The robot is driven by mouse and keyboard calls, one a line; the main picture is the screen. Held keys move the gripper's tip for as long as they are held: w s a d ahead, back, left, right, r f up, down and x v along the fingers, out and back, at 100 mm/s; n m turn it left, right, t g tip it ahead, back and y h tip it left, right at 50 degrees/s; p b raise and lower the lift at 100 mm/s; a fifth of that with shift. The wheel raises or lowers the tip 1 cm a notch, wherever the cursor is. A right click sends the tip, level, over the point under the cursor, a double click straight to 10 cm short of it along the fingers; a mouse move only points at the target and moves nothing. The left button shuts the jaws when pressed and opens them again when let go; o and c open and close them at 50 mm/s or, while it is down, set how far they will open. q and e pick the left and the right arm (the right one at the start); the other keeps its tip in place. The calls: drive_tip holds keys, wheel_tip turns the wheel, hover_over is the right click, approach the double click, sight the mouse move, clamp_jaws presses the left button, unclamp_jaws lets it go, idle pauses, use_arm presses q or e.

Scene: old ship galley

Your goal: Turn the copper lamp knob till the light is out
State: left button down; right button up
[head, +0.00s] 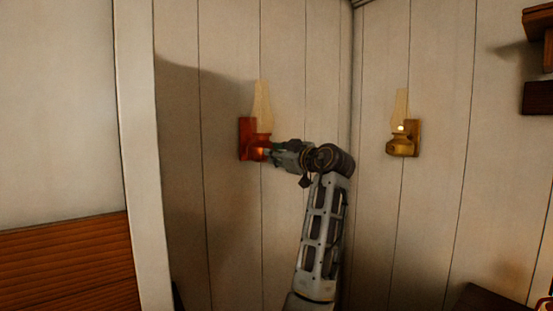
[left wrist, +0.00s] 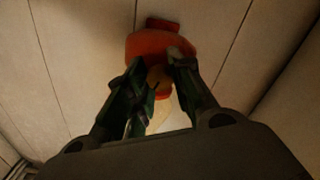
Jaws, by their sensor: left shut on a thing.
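The copper lamp (head: 246,138) is fixed to the wall left of the corner, with a pale glass chimney (head: 262,103) standing upright on it. No bright flame spot shows in its chimney. My left gripper (head: 271,153) reaches it from the right, at the lower front of its body. In the left wrist view the reddish lamp body (left wrist: 150,45) lies beyond the fingers. My left gripper (left wrist: 157,75) is shut on a small yellowish knob (left wrist: 157,77) there, partly hidden by the fingers. The knob's turn angle cannot be read. My right gripper is out of view.
A brass lamp (head: 402,146) with a bright spot at its burner hangs on the wall right of the corner. Dark wooden shelves (head: 538,97) are at the upper right. Wooden slats (head: 65,262) are at the lower left. The wall around the copper lamp is bare.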

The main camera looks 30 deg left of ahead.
use_arm(q)
drive_tip(key=shift+r+n+b, duration=0.15)
drive_tip(key=shift+n+b, duration=1.05)
drive_tip(key=shift+n, duration=1.8)
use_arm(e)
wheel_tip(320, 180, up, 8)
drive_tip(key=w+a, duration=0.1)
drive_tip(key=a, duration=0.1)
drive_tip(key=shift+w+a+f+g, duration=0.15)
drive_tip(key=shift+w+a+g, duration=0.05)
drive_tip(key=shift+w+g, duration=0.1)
use_arm(q)
drive_tip(key=c, duration=1.2)
unclamp_jaws()
drive_tip(key=shift+s, duration=0.1)
drive_tip(key=v, duration=1.2)
